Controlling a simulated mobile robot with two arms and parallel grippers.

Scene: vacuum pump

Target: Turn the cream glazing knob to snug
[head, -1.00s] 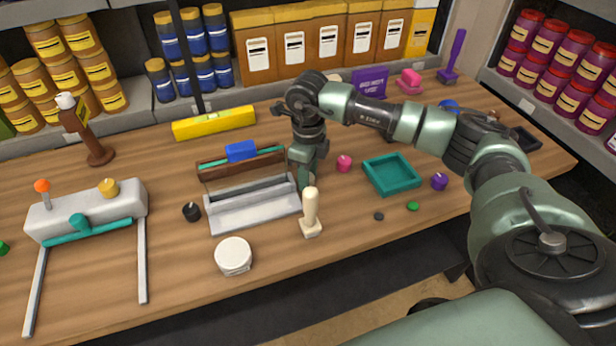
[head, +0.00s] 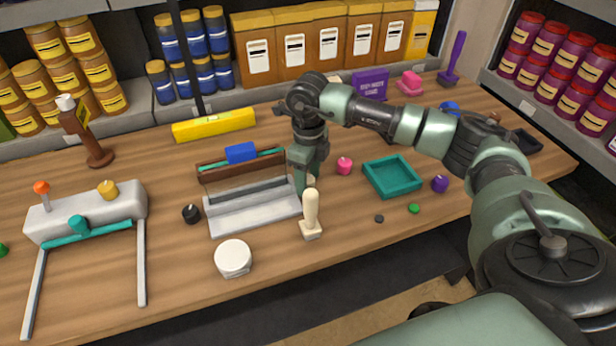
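A cream piece with an upright rounded handle on a square foot (head: 311,215) stands on the bench, in front of the grey tray-like fixture. I cannot tell for sure whether it is the glazing knob. My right gripper (head: 302,182) points down just behind it, at the right end of the fixture (head: 252,205). The cream handle's top overlaps the fingers' lower end in the picture, and I cannot tell whether they touch. The fingertips are too small and partly hidden to show whether they are open or shut. My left gripper is not in view.
A pink knob (head: 344,166) and a teal tray (head: 391,177) lie right of the gripper. A white round container (head: 233,257) stands front left, a black knob (head: 191,213) left of the fixture. A grey frame with teal bar (head: 95,212) stands far left. The front right bench is mostly clear.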

